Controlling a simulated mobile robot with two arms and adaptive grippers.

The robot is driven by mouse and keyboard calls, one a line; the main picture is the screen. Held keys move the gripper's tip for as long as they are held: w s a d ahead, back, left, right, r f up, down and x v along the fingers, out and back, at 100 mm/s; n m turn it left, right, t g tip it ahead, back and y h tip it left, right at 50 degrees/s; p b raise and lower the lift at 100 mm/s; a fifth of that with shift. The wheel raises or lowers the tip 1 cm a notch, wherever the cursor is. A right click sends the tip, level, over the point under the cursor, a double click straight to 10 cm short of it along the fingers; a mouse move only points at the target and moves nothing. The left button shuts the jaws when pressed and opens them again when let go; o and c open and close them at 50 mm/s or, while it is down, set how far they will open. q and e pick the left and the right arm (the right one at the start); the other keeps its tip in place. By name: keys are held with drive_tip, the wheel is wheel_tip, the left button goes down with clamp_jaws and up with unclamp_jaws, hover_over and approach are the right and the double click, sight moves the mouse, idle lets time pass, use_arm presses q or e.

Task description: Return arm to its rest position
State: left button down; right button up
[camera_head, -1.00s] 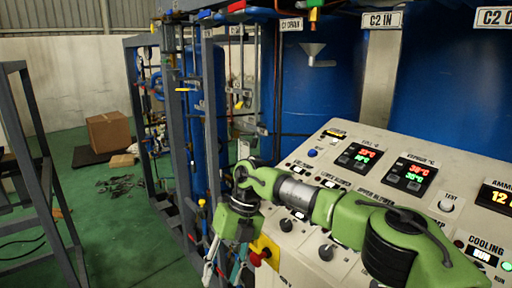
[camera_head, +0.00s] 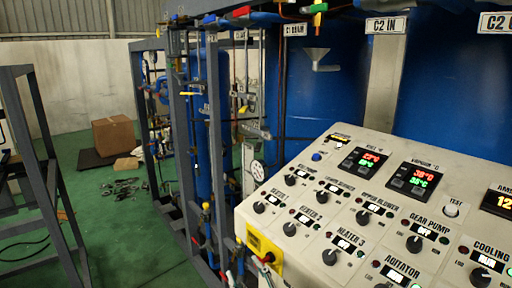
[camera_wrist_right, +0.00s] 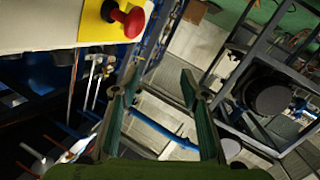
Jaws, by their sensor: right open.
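My right gripper (camera_wrist_right: 157,82) shows in the right wrist view. Its two green-grey fingers are spread apart, with nothing between them. The red emergency button (camera_wrist_right: 129,20) on its yellow plate (camera_wrist_right: 92,22) is at the upper left of that view, beyond the left finger and apart from it. In the head view I cannot make out the right arm or gripper. My left arm and gripper are in neither view.
The sloped control panel (camera_head: 330,215) with knobs and displays fills the lower right of the head view. Grey frame posts (camera_head: 213,130) and blue tanks (camera_head: 318,90) stand behind.

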drive_tip(key=s+d+f+m+g+h, duration=0.3)
drive_tip(key=s+d+f, duration=0.3)
drive_tip(key=d+f, duration=0.3)
drive_tip(key=s+d+f+m+g+h, duration=0.1)
drive_tip(key=s+d+f+g, duration=0.3)
drive_tip(key=s, duration=0.4)
drive_tip(key=s+d+f+m+g+h, duration=0.1)
drive_tip(key=s+d+f+g, duration=0.15)
drive_tip(key=s+d, duration=0.4)
drive_tip(key=s+d+f+m+g+h, duration=0.1)
drive_tip(key=s+d+f+g, duration=0.2)
drive_tip(key=s, duration=0.7)
drive_tip(key=s+f+b, duration=0.3)
drive_tip(key=f+b, duration=0.2)
drive_tip(key=f, duration=3)
drive_tip(key=s+d+f+g+b, duration=0.2)
drive_tip(key=s+d+f+b, duration=0.1)
drive_tip(key=s+f, duration=1.3)
wheel_tip(320, 180, down, 2)
drive_tip(key=shift+s+d+b, duration=0.2)
drive_tip(key=shift+s+b, duration=0.2)
drive_tip(key=shift+b, duration=0.1)
